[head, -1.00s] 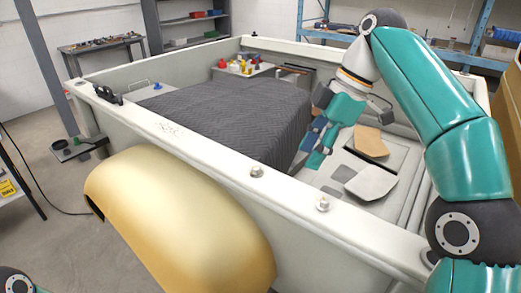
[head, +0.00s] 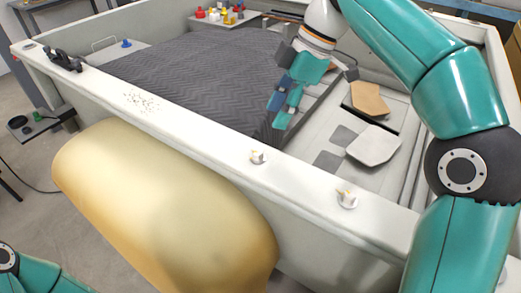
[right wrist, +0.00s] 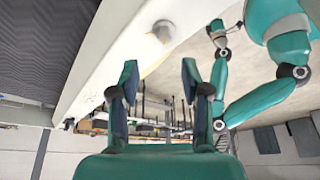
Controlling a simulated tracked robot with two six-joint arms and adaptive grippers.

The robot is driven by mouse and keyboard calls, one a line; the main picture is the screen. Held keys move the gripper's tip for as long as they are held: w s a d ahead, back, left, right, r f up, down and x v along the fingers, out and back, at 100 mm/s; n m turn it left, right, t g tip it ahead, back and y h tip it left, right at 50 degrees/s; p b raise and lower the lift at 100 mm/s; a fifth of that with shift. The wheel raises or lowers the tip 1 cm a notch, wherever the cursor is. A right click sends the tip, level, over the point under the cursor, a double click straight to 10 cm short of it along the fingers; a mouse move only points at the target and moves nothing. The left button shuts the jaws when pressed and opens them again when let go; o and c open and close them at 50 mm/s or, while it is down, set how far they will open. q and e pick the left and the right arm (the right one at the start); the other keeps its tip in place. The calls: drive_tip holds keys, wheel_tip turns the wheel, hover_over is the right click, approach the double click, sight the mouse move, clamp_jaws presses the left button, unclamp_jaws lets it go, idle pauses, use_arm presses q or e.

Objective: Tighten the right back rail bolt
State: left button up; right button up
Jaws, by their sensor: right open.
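Two pale bolts stand on the top of the near rail (head: 205,135) in the head view: a left bolt (head: 258,157) and a right bolt (head: 345,199). One bolt head (right wrist: 163,30) shows in the right wrist view, beyond the fingertips; I cannot tell which of the two it is. My right gripper (head: 287,98) hangs inside the shell, beyond the rail and apart from both bolts. In the right wrist view its two fingers (right wrist: 157,80) are spread with nothing between them. My left arm shows at the lower left of the head view, its gripper out of sight.
A grey quilted bed (head: 200,80) fills the shell's left part. A tan panel (head: 368,101) and a pale panel (head: 374,145) lie at the right. A gold fender (head: 150,200) bulges in front.

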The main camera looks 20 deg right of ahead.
sight(258, 151)
drive_tip(key=b+x, duration=0.1)
drive_tip(key=x, duration=0.8)
drive_tip(key=shift+s, duration=0.15)
drive_tip(key=shift+s+a+f, duration=0.15)
drive_tip(key=shift+a+f, duration=0.05)
drive_tip(key=shift+f, duration=0.1)
